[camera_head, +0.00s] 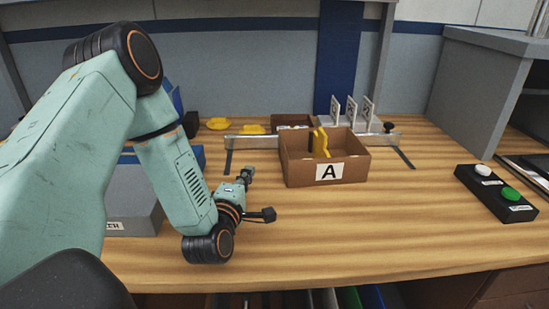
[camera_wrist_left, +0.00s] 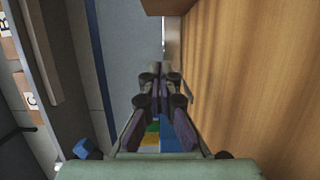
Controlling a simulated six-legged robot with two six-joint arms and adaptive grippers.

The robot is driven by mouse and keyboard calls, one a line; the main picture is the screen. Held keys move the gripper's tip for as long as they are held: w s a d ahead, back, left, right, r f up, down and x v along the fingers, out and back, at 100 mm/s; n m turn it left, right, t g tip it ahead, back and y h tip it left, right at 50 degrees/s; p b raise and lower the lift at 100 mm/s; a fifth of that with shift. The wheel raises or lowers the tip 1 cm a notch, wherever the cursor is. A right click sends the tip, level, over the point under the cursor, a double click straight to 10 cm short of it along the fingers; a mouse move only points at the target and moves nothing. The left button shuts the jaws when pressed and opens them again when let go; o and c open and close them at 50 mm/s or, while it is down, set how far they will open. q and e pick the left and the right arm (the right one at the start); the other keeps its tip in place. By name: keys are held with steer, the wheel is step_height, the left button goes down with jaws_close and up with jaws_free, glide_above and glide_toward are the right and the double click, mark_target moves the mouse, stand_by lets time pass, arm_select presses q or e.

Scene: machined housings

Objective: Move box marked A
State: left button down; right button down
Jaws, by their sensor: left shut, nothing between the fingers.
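An open brown cardboard box marked A (camera_head: 329,172) stands upright on the wooden bench, right of centre in the head view. A yellow part (camera_head: 320,143) stands up inside it; the rest of its inside is partly hidden by the walls. My left gripper (camera_head: 248,176) is shut and empty, low over the bench to the left of the box and apart from it. In the left wrist view its fingers (camera_wrist_left: 161,72) are close together, and a brown edge shows at the top. My right gripper is not in view.
A metal rail (camera_head: 254,141) runs behind the box, with yellow parts (camera_head: 219,124) and upright cards (camera_head: 351,109) beyond. A black button panel (camera_head: 496,193) stands at right, a grey box (camera_head: 133,205) behind my left arm. The bench front is clear.

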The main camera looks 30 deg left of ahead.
arm_select(q)
steer(key=shift+a, duration=0.2)
steer(key=shift+w, duration=0.3)
steer(key=w, duration=0.4)
steer(key=shift+w+a+r, duration=0.1)
steer(key=shift+a+r, duration=0.1)
steer(key=shift+r, duration=0.05)
steer(key=x, duration=0.2)
steer(key=a+b+x, duration=0.1)
steer(key=x, duration=0.1)
steer(key=shift+w+f, duration=0.2)
steer(key=w+d, duration=0.2)
steer(key=shift+d+r, duration=0.1)
steer(key=shift+d, duration=0.3)
steer(key=shift+w+d+b, duration=0.15)
steer(key=shift+d+b, duration=0.15)
steer(key=shift+w+a, duration=0.1)
steer(key=shift+d, duration=0.25)
